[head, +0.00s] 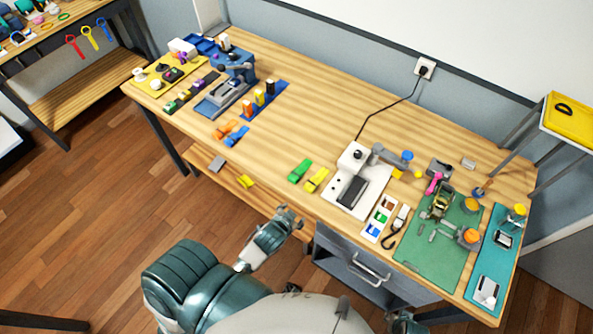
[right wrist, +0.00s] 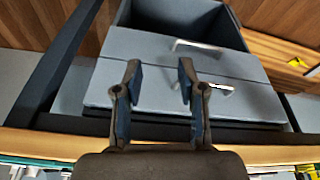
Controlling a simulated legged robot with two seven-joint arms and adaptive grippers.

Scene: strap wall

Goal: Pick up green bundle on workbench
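The green bundle (head: 299,171) lies on the workbench (head: 330,130), near its front edge at mid-length in the head view. A yellow bundle (head: 316,180) lies right beside it. My left gripper (head: 291,217) is in front of the bench edge, below and apart from the green bundle; its fingers look spread with nothing between them. My right gripper (right wrist: 158,75) is open and empty in the right wrist view, its two fingers well apart in front of a grey drawer unit. The green bundle cannot be made out in the right wrist view.
A white device (head: 357,182) with a dark cable stands right of the bundles. A green mat (head: 425,255) with tools lies further right. Orange and blue bundles (head: 232,132) lie to the left. A grey drawer unit (head: 365,275) is under the bench. The wood behind the bundles is clear.

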